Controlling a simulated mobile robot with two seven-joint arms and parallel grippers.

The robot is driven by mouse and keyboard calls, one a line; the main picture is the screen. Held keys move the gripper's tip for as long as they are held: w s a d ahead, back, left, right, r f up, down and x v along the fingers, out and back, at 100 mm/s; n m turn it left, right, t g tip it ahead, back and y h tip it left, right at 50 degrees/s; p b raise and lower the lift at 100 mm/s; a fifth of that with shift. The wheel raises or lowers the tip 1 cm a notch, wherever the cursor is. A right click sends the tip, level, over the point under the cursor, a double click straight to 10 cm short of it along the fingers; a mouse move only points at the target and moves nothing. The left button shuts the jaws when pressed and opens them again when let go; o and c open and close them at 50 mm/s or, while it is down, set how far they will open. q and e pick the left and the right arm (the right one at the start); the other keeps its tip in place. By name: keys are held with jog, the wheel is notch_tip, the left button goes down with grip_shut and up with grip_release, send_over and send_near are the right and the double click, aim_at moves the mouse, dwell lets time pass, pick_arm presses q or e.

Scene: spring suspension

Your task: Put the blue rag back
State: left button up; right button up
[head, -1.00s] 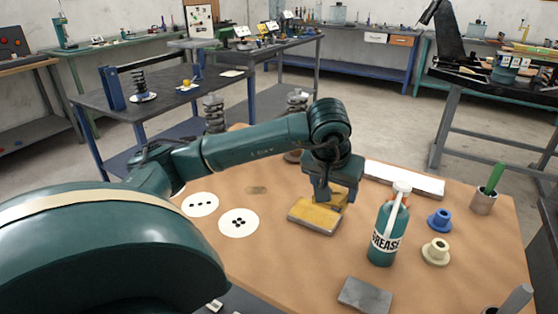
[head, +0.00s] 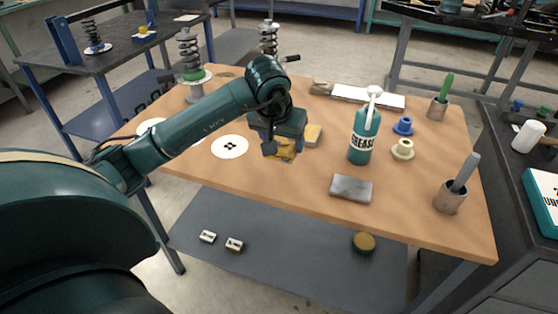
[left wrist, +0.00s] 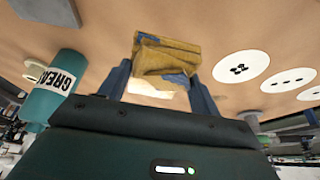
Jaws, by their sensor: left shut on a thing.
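My left gripper (head: 284,150) is shut on a folded mustard-yellow rag (head: 288,146) at the table's left-middle. In the left wrist view the rag (left wrist: 165,55) sits between the two fingers and shows small blue patches at its top edge and lower right. I see no plain blue rag. A flat yellowish pad (head: 313,135) lies on the table just right of the gripper, partly hidden by it. Whether the rag touches the table is hard to tell. My right gripper is not in view.
A grease bottle (head: 364,135) stands right of the gripper, with blue (head: 403,125) and cream (head: 403,149) bushings beyond. A grey block (head: 351,188) lies near the front edge. A white disc with dark dots (head: 230,146) lies left. The table front is mostly clear.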

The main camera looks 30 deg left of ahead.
aim_at(281, 170)
pick_arm(q)
jog(key=shift+f, duration=2.55)
jog(key=shift+f, duration=0.1)
jog(key=shift+f+b, duration=0.15)
jog(key=shift+b, duration=0.2)
jog(key=o, duration=0.9)
